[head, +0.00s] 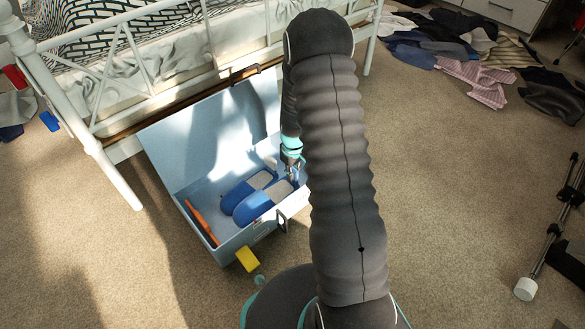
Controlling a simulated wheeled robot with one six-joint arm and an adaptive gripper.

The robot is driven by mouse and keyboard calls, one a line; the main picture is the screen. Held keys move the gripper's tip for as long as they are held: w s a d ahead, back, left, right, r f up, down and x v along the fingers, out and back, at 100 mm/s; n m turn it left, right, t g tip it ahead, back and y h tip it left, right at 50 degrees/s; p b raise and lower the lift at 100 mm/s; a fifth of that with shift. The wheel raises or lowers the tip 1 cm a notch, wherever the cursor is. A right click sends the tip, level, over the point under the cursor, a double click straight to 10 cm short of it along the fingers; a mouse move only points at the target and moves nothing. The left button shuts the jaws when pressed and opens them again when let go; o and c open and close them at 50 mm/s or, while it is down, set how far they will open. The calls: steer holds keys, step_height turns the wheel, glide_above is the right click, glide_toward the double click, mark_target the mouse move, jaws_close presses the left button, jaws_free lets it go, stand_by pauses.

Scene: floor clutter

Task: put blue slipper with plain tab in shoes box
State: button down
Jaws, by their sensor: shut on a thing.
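The shoes box (238,244) is a pale blue open box on the carpet, with its raised lid at the back. Two blue slippers with pale insoles are inside its walls, side by side. The nearer slipper (254,210) reaches up to my gripper (290,172) at its right end. The farther slipper (238,194) lies just behind it. My gripper points down at the box's right side and is shut on the nearer slipper's end; its fingertips are small and partly hidden. The tabs are too small to tell apart. Whether the held slipper touches the box floor is unclear.
An orange item (204,222) lies along the box's left side. A yellow block (247,259) is at the front wall. A white bed frame (120,185) stands behind and left. Clothes (475,65) lie at the upper right, a tripod-like stand (555,235) at right. Carpet between is clear.

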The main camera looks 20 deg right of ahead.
steer(key=shift+f, duration=2.45)
steer(key=c, duration=1.1)
jaws_free()
steer(key=shift+c, duration=0.2)
step_height(320, 180, up, 12)
steer(key=shift+d, duration=0.1)
